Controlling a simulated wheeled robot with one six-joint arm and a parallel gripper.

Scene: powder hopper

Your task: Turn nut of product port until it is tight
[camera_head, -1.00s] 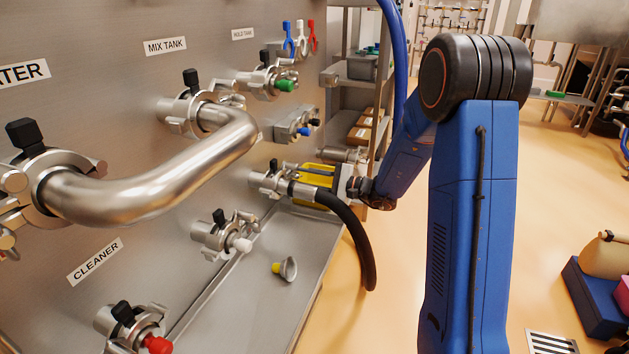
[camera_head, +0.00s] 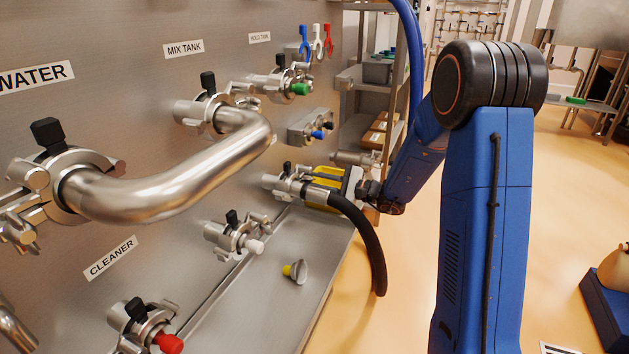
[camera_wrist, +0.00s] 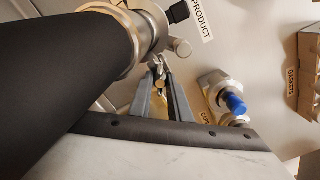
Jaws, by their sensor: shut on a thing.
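The product port (camera_head: 285,186) is a steel clamp fitting on the panel with a black hose (camera_head: 364,235) hanging from it. In the wrist view the clamp (camera_wrist: 146,22) circles the hose end (camera_wrist: 60,60), beside the PRODUCT label (camera_wrist: 201,17). My gripper (camera_head: 308,186), with yellow parts, reaches in from the right, beside the port and behind the hose. In the wrist view its grey fingers (camera_wrist: 159,72) close around the small metal nut (camera_wrist: 158,66) at the clamp's lower edge. The fingertips partly hide the nut, and its tightness cannot be told.
A bent steel pipe (camera_head: 170,180) stands out from the panel at left. A white-capped port (camera_head: 235,235) sits below, above a steel tray (camera_head: 325,255) holding a loose cap (camera_head: 296,271). A blue-capped fitting (camera_wrist: 225,100) is right of the fingers. Shelves (camera_head: 375,100) stand behind.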

